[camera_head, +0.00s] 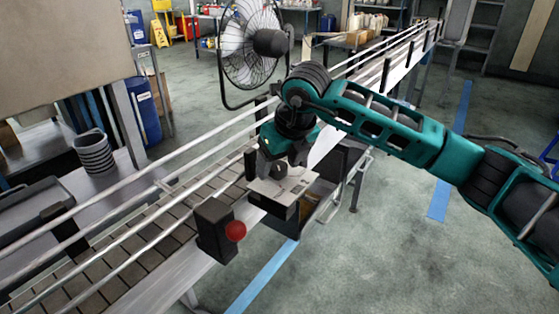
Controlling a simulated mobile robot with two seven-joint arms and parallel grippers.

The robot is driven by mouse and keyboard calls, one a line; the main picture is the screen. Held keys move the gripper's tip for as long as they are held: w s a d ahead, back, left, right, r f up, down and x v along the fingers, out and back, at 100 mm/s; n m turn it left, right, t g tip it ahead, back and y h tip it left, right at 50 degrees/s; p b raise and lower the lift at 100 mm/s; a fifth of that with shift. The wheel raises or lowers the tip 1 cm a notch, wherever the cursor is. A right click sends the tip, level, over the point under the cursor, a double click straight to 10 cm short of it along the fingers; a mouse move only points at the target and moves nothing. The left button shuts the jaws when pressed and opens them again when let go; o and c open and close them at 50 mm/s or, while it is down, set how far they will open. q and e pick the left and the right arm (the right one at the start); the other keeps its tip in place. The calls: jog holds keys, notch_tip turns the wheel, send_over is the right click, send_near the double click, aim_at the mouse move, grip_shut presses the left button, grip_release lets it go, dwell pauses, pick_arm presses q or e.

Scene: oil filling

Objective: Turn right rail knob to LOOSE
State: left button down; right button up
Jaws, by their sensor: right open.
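A dark round knob (279,171), which I take to be the right rail knob, sits on a light grey panel (296,187) at the conveyor's near side. My right gripper (279,163) is pointed down at the panel, with its fingertips close around the knob. It is open; whether a finger touches the knob cannot be told. The knob's setting and the panel's marks are too small to read. My right arm comes in from the right and partly hides the conveyor behind. My left gripper is not in view.
A black box with a red button (235,231) stands just left of the panel. The conveyor's guard rails (150,182) run from lower left to the upper right. A large fan (250,45) stands behind the conveyor. The floor at the lower right is clear.

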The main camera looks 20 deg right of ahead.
jog(key=c, duration=1)
